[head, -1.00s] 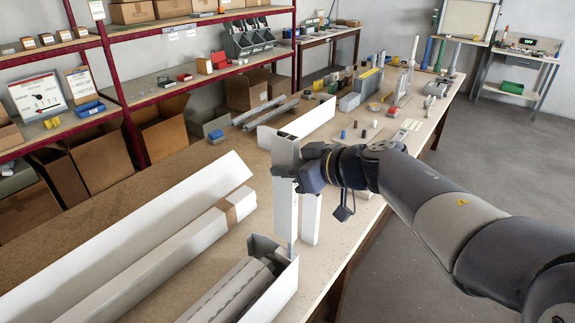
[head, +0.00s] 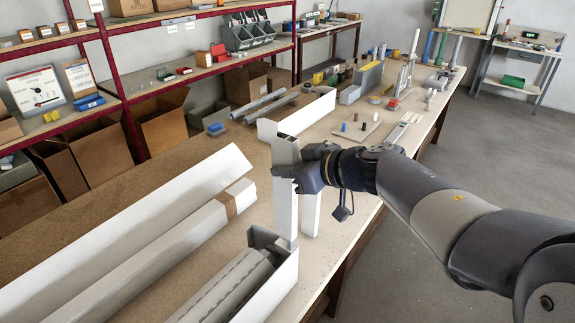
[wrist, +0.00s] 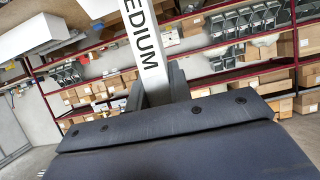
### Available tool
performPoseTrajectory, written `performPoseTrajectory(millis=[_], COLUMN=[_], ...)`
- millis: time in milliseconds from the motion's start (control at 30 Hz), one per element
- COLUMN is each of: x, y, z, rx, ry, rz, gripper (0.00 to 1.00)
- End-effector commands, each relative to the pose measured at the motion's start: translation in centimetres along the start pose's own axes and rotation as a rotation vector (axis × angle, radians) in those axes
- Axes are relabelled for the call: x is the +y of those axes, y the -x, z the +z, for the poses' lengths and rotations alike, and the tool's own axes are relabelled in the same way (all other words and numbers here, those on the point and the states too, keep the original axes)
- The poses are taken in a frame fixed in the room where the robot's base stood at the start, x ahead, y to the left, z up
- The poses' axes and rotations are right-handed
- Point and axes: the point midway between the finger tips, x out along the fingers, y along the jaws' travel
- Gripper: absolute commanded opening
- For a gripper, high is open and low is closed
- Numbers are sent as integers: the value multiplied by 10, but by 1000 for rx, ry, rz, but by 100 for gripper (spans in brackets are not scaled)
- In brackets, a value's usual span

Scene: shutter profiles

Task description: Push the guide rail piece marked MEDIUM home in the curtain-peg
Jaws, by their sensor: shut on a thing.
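My gripper (head: 292,172) is shut on an upright white guide rail piece (head: 286,210). In the wrist view the piece (wrist: 150,45) shows the black letters "EDIUM" on its face, with the start of the word cut off at the top edge. In the head view the rail's lower end is just above the corner of a white shutter box (head: 275,290) holding grey curtain slats (head: 225,292). A thin pale peg (head: 291,245) shows at that corner, under the rail. I cannot tell how far the rail sits over it.
A second white upright piece (head: 311,212) stands right behind the rail. Long white profiles (head: 150,250) lie to the left on the bench. Several small parts and tools occupy the far bench. Red shelving (head: 125,100) with boxes stands at the back left. The floor at right is clear.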

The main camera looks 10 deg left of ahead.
Motion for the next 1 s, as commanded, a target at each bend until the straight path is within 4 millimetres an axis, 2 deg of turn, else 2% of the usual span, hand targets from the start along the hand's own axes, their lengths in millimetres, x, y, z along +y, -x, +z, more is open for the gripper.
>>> performPoseTrajectory(millis=[1000], x=[0], y=[-10], z=[24], rx=[1], ry=[-1], rz=[0], gripper=[0])
